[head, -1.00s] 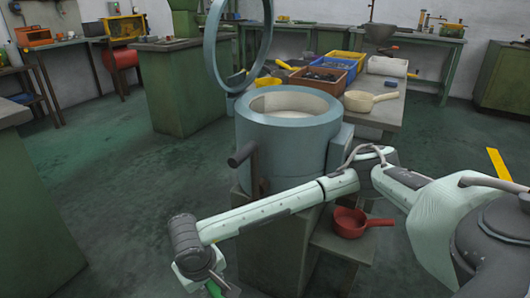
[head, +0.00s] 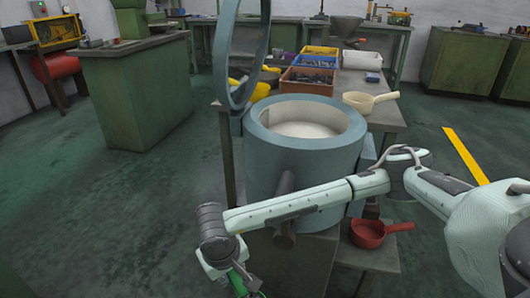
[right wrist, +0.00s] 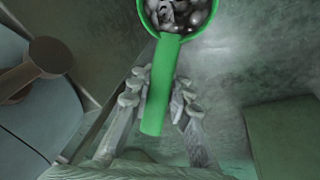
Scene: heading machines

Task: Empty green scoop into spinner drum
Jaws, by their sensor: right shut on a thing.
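The spinner drum (head: 305,150) is a blue-grey round tub with a pale inside, and its ring-shaped lid (head: 241,50) stands raised at its left. My right gripper (right wrist: 158,105) is shut on the handle of the green scoop (right wrist: 155,90). In the right wrist view the scoop's bowl is at the top, with grey metal pieces in it. In the head view only part of the green scoop (head: 238,284) shows at the bottom edge, left of and below the drum. The left gripper is not in view.
A red scoop (head: 368,233) rests on a low stand right of the drum. Behind, a table holds a cream scoop (head: 366,101) and yellow, blue and orange bins (head: 307,80). A dark lever (head: 285,200) sticks out at the drum's front. Open floor lies to the left.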

